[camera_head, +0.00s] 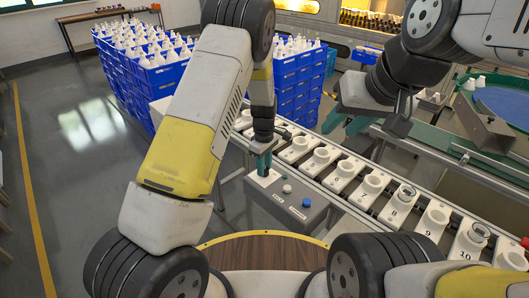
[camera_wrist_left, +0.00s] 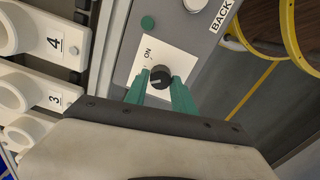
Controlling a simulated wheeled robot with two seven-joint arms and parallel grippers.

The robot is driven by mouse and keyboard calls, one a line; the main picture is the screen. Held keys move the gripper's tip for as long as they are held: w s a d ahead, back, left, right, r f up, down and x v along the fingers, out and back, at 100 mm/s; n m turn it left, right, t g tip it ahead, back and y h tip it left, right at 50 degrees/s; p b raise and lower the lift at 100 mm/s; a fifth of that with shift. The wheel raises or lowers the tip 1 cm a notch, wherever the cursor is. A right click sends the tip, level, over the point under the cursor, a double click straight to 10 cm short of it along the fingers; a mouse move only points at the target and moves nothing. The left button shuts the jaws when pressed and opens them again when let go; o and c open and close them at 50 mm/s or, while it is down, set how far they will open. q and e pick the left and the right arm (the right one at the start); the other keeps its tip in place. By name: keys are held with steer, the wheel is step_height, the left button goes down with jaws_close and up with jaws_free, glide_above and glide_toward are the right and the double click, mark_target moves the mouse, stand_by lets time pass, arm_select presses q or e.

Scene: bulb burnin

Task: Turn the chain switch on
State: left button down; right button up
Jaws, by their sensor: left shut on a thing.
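The chain switch is a black round knob (camera_wrist_left: 160,77) on a white plate marked ON, on a grey control box (camera_head: 300,205). In the left wrist view my left gripper (camera_wrist_left: 161,90) has its green fingers on either side of the knob, shut on it. A pale pointer line shows on the knob, directed away from the ON mark toward the left. In the head view my left gripper (camera_head: 263,164) reaches down to the box and hides the knob. My right gripper (camera_head: 345,122) is apart from the box, its green fingers spread and empty over the conveyor.
A conveyor of numbered white sockets (camera_head: 372,184) runs beside the box. Blue crates (camera_head: 150,80) of white bulbs stand behind. Open floor lies at left.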

arm_select(q)
steer(key=m, duration=0.6)
steer(key=shift+w+m, duration=0.1)
steer(key=shift+m, duration=0.3)
steer(key=m, duration=0.7)
steer(key=shift+d, duration=0.15)
stand_by(0.3)
steer(key=c, duration=1.1)
jaws_free()
steer(key=shift+o, duration=0.2)
steer(key=shift+r, duration=3.9)
steer(key=shift+r, duration=0.15)
